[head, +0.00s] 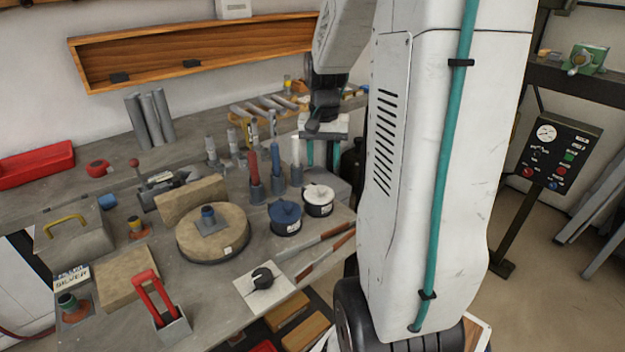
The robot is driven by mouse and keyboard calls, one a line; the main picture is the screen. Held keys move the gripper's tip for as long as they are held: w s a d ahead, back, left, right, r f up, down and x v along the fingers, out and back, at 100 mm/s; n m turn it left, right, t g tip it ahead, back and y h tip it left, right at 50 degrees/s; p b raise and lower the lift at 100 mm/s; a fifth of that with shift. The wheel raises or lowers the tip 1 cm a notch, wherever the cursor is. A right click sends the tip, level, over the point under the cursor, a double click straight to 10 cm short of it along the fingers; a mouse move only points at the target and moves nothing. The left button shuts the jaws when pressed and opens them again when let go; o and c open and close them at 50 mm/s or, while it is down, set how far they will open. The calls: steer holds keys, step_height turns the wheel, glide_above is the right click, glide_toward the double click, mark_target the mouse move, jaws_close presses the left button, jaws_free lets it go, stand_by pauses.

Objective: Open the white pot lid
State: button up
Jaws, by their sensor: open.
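The white pot (318,208) stands on the grey workbench near its right edge. Its pale lid (318,193) sits on top with a small dark knob, and it looks closed. A dark blue pot (286,224) with a blue lid stands just left of it. My gripper (321,160) hangs above and behind the white pot, pointing down, with its two teal fingers apart. It is open, looks empty and is not touching the lid. My arm's column hides the area to the right.
Upright red, blue and white cylinders (254,168) stand close behind and left of the pots. A round stone-like disc (212,235) lies to the left. Long tools with brown handles (325,250) lie in front, near the bench edge. A grey block is behind the white pot.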

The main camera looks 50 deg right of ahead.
mark_target(322, 187)
steer(key=shift+f, duration=0.3)
step_height(322, 187, down, 7)
steer(key=shift+f, duration=0.1)
steer(key=shift+c, duration=0.4)
jaws_close()
